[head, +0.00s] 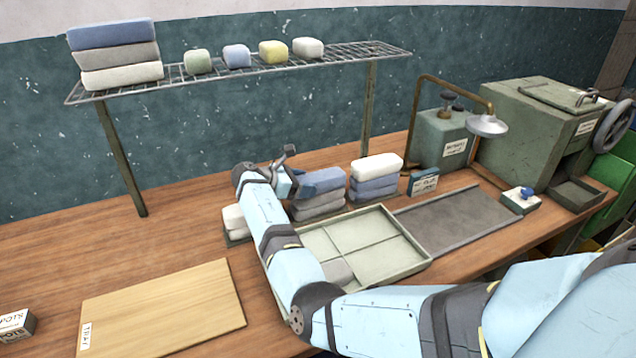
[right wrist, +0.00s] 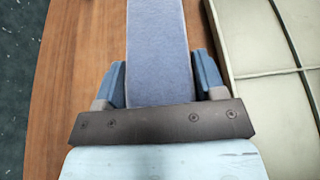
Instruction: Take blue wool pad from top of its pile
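A blue wool pad (head: 322,180) lies on top of the middle pile, over grey pads (head: 318,206). My right gripper (head: 289,160) is at the left end of this pad. In the right wrist view the blue pad (right wrist: 158,50) runs lengthwise between the two fingers of my right gripper (right wrist: 160,75). One finger is close along each side. Whether they press on the pad cannot be told. The pad's near end is hidden behind the gripper's palm. My left gripper is not in view.
A pile with a white pad (head: 377,166) over blue ones stands to the right. Another pile (head: 233,217) is partly behind my right arm. A divided tray (head: 385,235) lies in front. A wire shelf (head: 345,52) with more pads is above. A wooden board (head: 165,308) lies front left.

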